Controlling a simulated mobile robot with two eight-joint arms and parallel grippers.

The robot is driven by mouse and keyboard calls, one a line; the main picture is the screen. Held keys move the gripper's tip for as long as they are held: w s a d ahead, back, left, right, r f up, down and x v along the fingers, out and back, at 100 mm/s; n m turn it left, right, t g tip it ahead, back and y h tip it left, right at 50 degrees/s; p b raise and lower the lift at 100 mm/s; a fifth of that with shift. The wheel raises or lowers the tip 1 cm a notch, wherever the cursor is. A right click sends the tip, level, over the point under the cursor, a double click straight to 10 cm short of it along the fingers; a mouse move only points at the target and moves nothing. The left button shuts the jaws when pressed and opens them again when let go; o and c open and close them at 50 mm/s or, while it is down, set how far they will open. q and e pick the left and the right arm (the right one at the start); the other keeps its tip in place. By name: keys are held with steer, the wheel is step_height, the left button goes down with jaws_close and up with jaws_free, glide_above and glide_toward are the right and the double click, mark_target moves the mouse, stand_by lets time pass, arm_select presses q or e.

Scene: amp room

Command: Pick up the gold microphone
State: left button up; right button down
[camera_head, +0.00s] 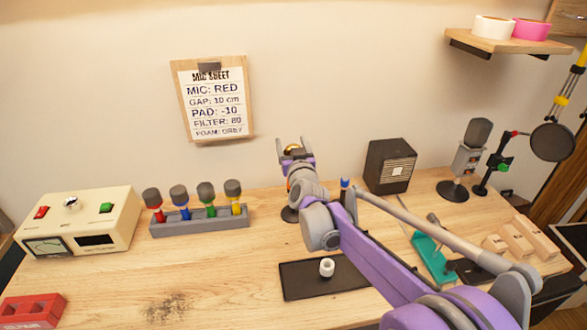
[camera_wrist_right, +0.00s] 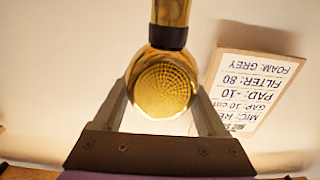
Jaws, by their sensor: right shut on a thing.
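The gold microphone (camera_wrist_right: 163,88) fills the middle of the right wrist view, with a round mesh head, a dark band and a gold body. The gripper is raised in front of the wall above the back of the table, and my purple arm hides part of what is below. My left gripper is not in view.
The wooden table (camera_head: 215,270) holds a cream meter box (camera_head: 85,222), a grey rack (camera_head: 200,221) with several coloured microphones, a dark speaker box (camera_head: 390,166) and a black tray (camera_head: 305,283). A stand microphone (camera_head: 466,155) is at right. A note board (camera_head: 212,98) hangs on the wall.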

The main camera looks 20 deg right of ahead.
steer(key=shift+r, duration=0.1)
step_height(320, 180, up, 10)
stand_by(0.6)
